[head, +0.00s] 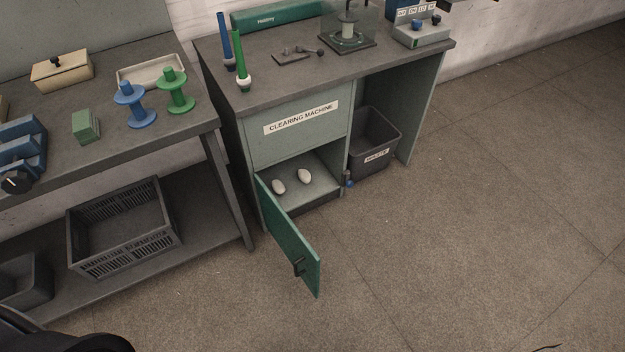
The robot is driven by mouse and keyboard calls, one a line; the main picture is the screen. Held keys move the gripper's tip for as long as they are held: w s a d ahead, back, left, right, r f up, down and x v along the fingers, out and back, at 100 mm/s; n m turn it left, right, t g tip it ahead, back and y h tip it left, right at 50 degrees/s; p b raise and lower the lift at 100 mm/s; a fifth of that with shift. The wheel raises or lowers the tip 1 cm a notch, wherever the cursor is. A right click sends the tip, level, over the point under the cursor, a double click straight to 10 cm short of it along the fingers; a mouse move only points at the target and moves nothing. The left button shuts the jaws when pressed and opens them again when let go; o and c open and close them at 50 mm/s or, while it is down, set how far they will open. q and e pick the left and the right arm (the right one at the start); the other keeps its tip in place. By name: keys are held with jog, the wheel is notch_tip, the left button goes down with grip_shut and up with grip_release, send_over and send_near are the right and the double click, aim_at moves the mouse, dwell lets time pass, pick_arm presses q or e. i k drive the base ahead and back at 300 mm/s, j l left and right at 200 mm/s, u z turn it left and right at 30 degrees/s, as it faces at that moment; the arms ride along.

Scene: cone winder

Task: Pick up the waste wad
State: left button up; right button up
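Two small off-white, egg-shaped lumps lie on the floor of the open compartment in the clearing machine cabinet (298,139). One lump (278,187) is nearer the hinged door, and the other lump (304,176) is a little to its right. They look like wads, but I cannot tell which one is the waste wad. The green door (290,238) stands open, swung out towards me, with a dark handle near its free edge. Neither of my grippers shows in the head view.
A dark bin labelled waste (376,148) stands under the cabinet's right side, with a small blue-grey item (348,179) beside it. The left table (110,128) holds spools and boxes; a crate (122,228) sits below. Floor right of the door is clear.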

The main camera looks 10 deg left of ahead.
aim_at(305, 176)
jog(key=i+l+u, duration=0.1)
jog(key=l, duration=0.25)
jog(key=i+l+u, duration=0.1)
jog(key=l, duration=0.25)
jog(key=i+l, duration=0.25)
jog(key=i+l+u, duration=0.15)
jog(key=l, duration=0.3)
jog(key=i+l+u, duration=0.1)
jog(key=l, duration=0.3)
jog(key=i+l+u, duration=0.1)
jog(key=l, duration=0.3)
